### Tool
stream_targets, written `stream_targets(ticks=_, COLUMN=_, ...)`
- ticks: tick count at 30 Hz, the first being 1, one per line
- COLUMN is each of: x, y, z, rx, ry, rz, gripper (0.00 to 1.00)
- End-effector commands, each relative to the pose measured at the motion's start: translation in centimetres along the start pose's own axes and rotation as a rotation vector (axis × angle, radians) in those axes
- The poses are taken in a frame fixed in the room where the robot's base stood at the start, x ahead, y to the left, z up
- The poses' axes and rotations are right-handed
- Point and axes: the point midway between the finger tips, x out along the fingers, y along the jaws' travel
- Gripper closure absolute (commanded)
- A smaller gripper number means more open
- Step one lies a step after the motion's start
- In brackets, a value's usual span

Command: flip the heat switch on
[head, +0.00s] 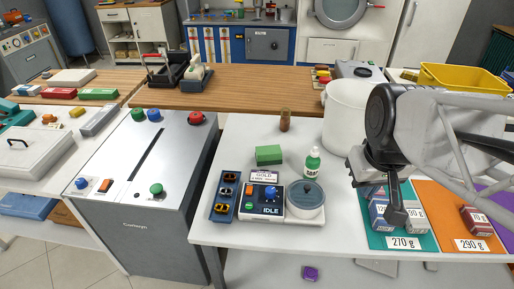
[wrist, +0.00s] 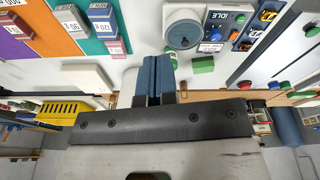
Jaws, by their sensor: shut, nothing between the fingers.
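A small control unit (head: 263,192) stands on the white table, left of the gripper. No label naming the heat switch is legible. The unit (wrist: 228,18) and pot (wrist: 184,34) also show at the top of the wrist view. My gripper (head: 396,216) is shut and empty, well right of the unit, above the teal mat; its blue fingers (wrist: 156,72) touch each other.
A green-capped bottle (head: 312,161), a green block (head: 268,155) and a brown jar (head: 285,120) stand behind the unit. A blue tray (head: 223,198) is at its left. Small boxes lie on the teal (head: 377,238) and orange (head: 428,243) mats. A white bucket (head: 348,120) stands behind.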

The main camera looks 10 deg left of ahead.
Motion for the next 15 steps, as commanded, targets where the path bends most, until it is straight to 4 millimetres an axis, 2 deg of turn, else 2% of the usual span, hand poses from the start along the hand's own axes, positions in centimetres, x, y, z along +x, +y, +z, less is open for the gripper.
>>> stream_targets(ticks=15, x=2.4, y=-3.6, z=-7.3, rx=-0.361, ry=-0.071, rz=-0.050, gripper=1.00)
